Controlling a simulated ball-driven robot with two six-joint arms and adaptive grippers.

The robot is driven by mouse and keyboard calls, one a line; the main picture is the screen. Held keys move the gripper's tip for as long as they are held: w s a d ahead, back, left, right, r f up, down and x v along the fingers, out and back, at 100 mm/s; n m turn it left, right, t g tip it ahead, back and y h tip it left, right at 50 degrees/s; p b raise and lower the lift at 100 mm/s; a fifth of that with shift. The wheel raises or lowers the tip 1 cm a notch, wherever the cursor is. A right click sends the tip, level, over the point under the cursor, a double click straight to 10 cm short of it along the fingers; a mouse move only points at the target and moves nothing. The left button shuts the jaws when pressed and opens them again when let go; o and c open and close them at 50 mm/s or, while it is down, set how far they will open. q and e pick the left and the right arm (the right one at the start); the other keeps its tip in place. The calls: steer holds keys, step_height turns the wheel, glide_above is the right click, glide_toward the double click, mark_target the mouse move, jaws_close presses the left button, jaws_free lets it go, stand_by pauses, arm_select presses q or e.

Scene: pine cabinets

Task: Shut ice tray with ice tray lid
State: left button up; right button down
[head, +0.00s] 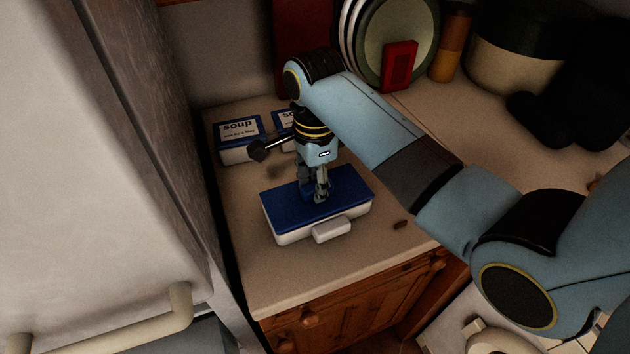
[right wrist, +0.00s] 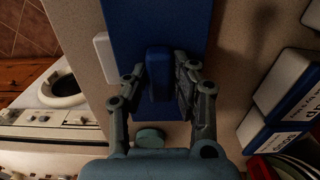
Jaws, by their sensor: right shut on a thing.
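The ice tray (head: 290,237) is a white, shallow box on the counter with a white tab at its front. The flat blue ice tray lid (head: 284,211) lies over its top and looks level and lined up with it; whether it is fully pressed down I cannot tell. My right gripper (head: 319,196) is above the lid, shut on its raised blue handle. In the right wrist view the handle (right wrist: 158,75) sits between the two fingers, with the blue lid (right wrist: 155,18) around it. My left gripper is not in view.
Two blue-and-white soup boxes (head: 239,139) stand behind the tray. A red box (head: 399,66), plates (head: 418,35) and an orange-brown jar (head: 450,45) are at the back right. A pale fridge-like door (head: 90,170) rises at left. The counter's front edge is close to the tray.

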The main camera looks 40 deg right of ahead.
steer(key=shift+f, duration=0.3)
steer(key=c, duration=1)
jaws_free()
steer(key=shift+r, duration=0.1)
